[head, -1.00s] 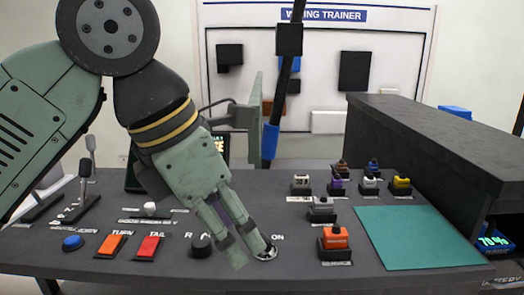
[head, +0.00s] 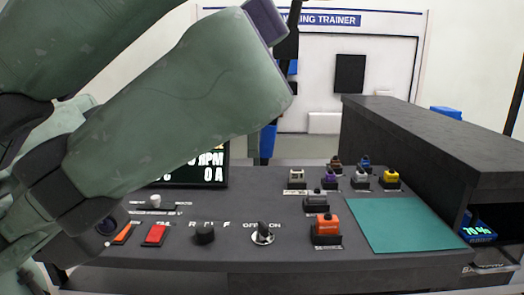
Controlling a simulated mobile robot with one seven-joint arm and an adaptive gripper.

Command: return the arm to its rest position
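My arm (head: 170,110) fills the upper left of the head view, with its large green links close to the camera. The fingers of my gripper do not show, so I cannot see whether it holds anything. The arm is clear of the small round switch (head: 263,233) between the OFF and ON labels on the dark panel (head: 285,262). The arm covers the left part of the panel.
A red rocker switch (head: 155,234), an orange one (head: 123,234) and a black knob (head: 204,233) sit left of the round switch. Coloured fuse-like blocks, including an orange one (head: 327,228), stand near a teal mat (head: 405,224). A dark raised box (head: 440,140) bounds the right.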

